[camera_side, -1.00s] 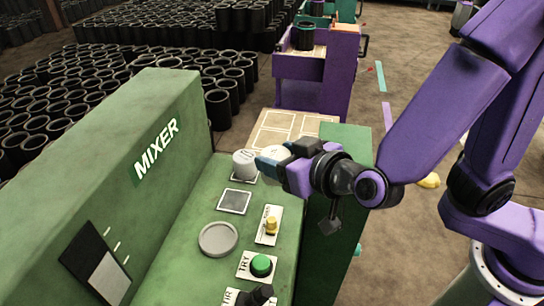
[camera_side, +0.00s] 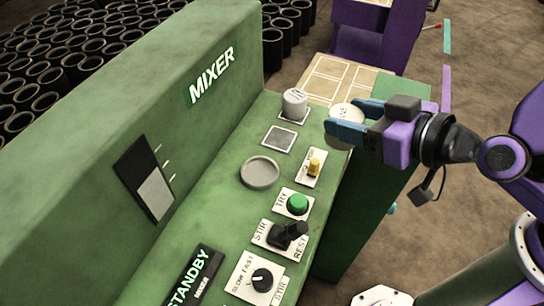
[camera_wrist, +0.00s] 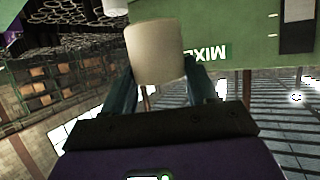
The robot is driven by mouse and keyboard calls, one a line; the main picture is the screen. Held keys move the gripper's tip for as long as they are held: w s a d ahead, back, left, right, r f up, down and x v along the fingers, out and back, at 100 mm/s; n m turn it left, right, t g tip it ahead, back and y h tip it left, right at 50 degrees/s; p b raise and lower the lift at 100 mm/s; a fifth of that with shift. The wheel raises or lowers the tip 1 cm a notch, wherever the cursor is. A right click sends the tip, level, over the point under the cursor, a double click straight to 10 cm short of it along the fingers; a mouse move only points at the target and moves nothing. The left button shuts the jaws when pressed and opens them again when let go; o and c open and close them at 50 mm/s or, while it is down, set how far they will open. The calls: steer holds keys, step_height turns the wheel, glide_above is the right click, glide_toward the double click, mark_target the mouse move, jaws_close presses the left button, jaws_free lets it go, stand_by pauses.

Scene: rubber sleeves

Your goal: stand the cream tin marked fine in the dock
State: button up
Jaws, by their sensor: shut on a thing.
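My gripper (camera_side: 352,119) is shut on a cream tin (camera_side: 342,131), whose top carries lettering ending in "NE", partly covered by the finger. The tin also shows between my fingers in the wrist view (camera_wrist: 155,52). It is held over the right edge of the green mixer panel, apart from the other pieces. A pale grey tin (camera_side: 295,103) stands on a white-edged pad at its left.
The tall green mixer housing (camera_side: 190,110) rises on the left. A tan gridded tray (camera_side: 340,78) lies behind the panel.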

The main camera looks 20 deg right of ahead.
steer(key=shift+n+g+y, duration=0.3)
steer(key=shift+n+y, duration=0.4)
steer(key=shift+y, duration=0.1)
steer(key=w+a+f, duration=0.2)
steer(key=a+f, duration=0.1)
steer(key=a, duration=0.1)
steer(key=w+a+f, duration=0.2)
steer(key=a+f, duration=0.1)
steer(key=w+a+f, duration=0.3)
steer(key=a, duration=0.1)
steer(key=shift+a+f, duration=0.1)
steer(key=shift+a, duration=0.2)
steer(key=shift+w+a+f, duration=0.1)
steer(key=shift+w+f, duration=0.05)
steer(key=shift+f, duration=1.65)
steer(key=shift+f, duration=0.2)
steer(key=o, duration=1.2)
steer(key=shift+r, duration=0.1)
